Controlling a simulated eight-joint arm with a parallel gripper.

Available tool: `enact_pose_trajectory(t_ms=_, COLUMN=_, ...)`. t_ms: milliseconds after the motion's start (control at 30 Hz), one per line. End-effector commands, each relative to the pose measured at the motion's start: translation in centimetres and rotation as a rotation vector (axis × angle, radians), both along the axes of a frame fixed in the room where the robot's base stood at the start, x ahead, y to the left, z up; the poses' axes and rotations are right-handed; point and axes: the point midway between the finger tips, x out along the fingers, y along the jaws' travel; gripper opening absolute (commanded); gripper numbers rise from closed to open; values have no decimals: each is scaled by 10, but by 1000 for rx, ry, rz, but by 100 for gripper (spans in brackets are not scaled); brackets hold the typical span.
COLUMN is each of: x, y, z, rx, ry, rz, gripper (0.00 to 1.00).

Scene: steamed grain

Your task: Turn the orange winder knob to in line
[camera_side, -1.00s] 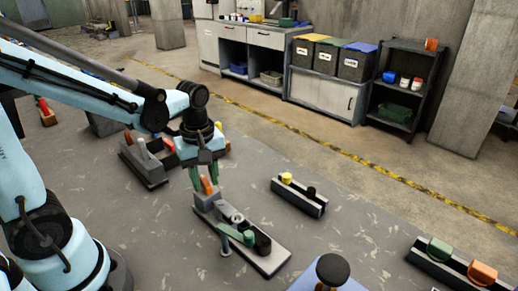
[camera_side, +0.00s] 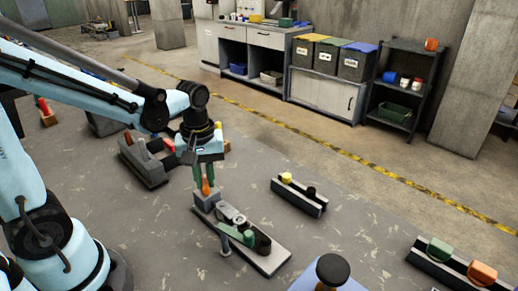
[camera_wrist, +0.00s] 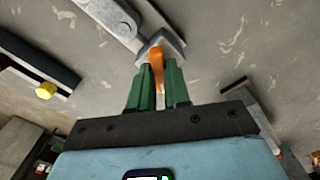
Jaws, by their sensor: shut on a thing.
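The orange winder knob (camera_side: 206,187) stands on a grey block (camera_side: 205,203) at the far left end of a long board (camera_side: 268,262). In the wrist view the knob (camera_wrist: 155,55) lies between the two green fingers. My gripper (camera_side: 204,180) points down from above and is shut on it; the fingers (camera_wrist: 159,80) hide part of its sides. In the wrist view the knob's long side runs nearly up the picture, while the board slants to the upper left, so the two look angled to each other.
The board also carries a grey lever, a green knob (camera_side: 249,237) and a black knob (camera_side: 262,244). A fixture with a yellow knob (camera_side: 287,178) stands to the right. A grey fixture (camera_side: 147,165) stands behind left. A dark round-topped post (camera_side: 333,268) is at the front.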

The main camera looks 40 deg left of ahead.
Motion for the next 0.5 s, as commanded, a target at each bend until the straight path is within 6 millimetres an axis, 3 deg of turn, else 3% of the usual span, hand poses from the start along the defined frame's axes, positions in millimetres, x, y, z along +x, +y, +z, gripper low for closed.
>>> enact_pose_trajectory(t_ms=500, x=0, y=0, z=0, rx=1, ry=0, rz=-490, gripper=0)
